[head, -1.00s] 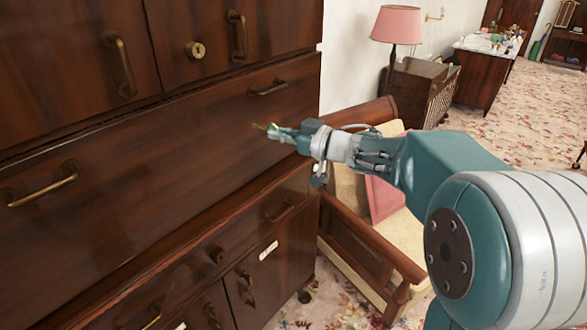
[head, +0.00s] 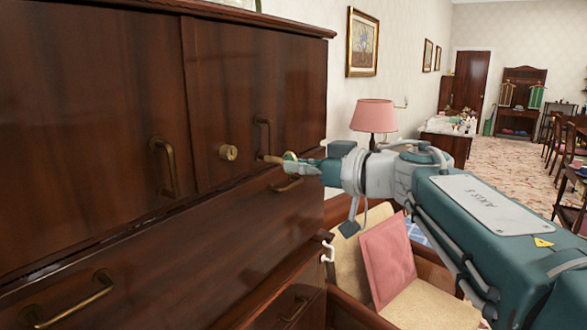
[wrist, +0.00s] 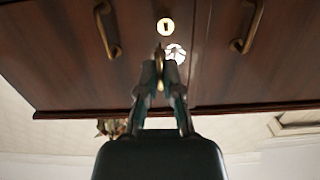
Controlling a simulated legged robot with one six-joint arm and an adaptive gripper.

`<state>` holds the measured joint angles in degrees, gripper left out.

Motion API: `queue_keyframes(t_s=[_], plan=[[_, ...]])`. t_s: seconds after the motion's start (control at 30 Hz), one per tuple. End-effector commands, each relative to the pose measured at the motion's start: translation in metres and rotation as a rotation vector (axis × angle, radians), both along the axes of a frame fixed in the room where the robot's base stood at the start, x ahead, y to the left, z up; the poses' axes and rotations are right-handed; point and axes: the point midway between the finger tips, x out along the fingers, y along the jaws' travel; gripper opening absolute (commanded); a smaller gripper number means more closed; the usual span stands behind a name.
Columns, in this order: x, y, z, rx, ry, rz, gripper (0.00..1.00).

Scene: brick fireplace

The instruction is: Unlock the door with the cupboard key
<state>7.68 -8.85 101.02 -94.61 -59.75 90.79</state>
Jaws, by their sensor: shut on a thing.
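The brass lock (head: 228,152) sits on the dark wooden cupboard door (head: 232,95), between two brass handles. In the wrist view the lock (wrist: 165,25) shows a dark keyhole slot. My gripper (head: 296,166) is shut on the brass key (head: 272,158), whose tip points left toward the lock. The key is to the right of the lock in the head view and apart from it. In the wrist view the key (wrist: 159,68) stands between the fingertips, just below the lock in the picture. The fingers partly hide the key.
A drawer handle (head: 286,184) lies just below the key in the head view. Another door handle (head: 263,134) stands between lock and gripper. A chair with a pink cushion (head: 388,262) is below my arm. A pink lamp (head: 373,116) stands behind.

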Motion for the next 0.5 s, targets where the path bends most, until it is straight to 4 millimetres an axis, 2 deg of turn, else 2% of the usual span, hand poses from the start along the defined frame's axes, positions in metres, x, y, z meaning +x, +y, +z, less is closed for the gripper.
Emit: queue_keyframes(t_s=[0.5], plan=[[0.023, 0.029, 0.0, 0.002, 0.0, 0.003, 0.0]])
